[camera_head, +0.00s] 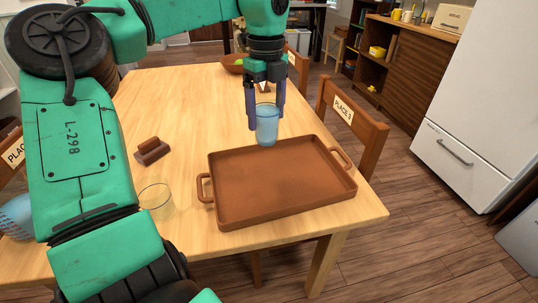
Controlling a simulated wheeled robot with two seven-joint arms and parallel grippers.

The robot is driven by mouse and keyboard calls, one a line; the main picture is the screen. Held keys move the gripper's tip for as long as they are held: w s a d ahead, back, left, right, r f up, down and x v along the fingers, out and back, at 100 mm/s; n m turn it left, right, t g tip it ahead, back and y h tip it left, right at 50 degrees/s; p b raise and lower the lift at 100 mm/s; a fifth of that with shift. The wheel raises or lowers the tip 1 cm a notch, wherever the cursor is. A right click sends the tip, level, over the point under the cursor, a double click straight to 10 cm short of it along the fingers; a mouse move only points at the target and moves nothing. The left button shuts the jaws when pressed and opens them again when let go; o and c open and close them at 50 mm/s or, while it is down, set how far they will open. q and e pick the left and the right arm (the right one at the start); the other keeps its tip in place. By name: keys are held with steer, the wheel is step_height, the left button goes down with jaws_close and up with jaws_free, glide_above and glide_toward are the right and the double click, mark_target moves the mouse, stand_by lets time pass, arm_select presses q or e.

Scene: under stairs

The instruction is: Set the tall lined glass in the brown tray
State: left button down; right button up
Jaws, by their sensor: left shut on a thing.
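My left gripper (266,120) points down and is shut on a tall blue see-through glass (267,126), which stands upright between its two fingers. The lines on the glass are too small to make out. The brown tray (280,185) lies on the wooden table, with a handle at its left and right ends, and is empty. The glass is at the tray's far rim; I cannot tell whether its base is over the table or the rim, or whether it touches. My right gripper is not in view.
A clear short glass (156,201) stands left of the tray, partly behind my left arm. A brown block-like object (151,151) lies further back on the table (190,105). A brown bowl (234,64) sits at the far end. A chair (352,125) stands at the right edge.

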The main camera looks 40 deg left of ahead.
mark_target(267, 142)
arm_select(q)
step_height(267, 142, down, 8)
steer(key=shift+w+f+b, duration=0.1)
steer(key=shift+f+b, duration=0.05)
steer(key=shift+b, duration=0.15)
step_height(267, 142, down, 4)
steer(key=shift+r, duration=0.1)
steer(key=shift+a+f, duration=0.1)
steer(key=shift+f, duration=0.2)
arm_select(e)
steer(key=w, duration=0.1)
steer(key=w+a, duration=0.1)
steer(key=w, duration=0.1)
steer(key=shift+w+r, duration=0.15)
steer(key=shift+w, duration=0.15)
arm_select(q)
steer(key=shift+c, duration=1)
jaws_free()
steer(key=shift+f, duration=0.1)
steer(key=shift+o, duration=1)
steer(key=shift+r, duration=0.2)
step_height(267, 142, up, 12)
steer(key=shift+f+p, duration=0.1)
steer(key=shift+p, duration=0.4)
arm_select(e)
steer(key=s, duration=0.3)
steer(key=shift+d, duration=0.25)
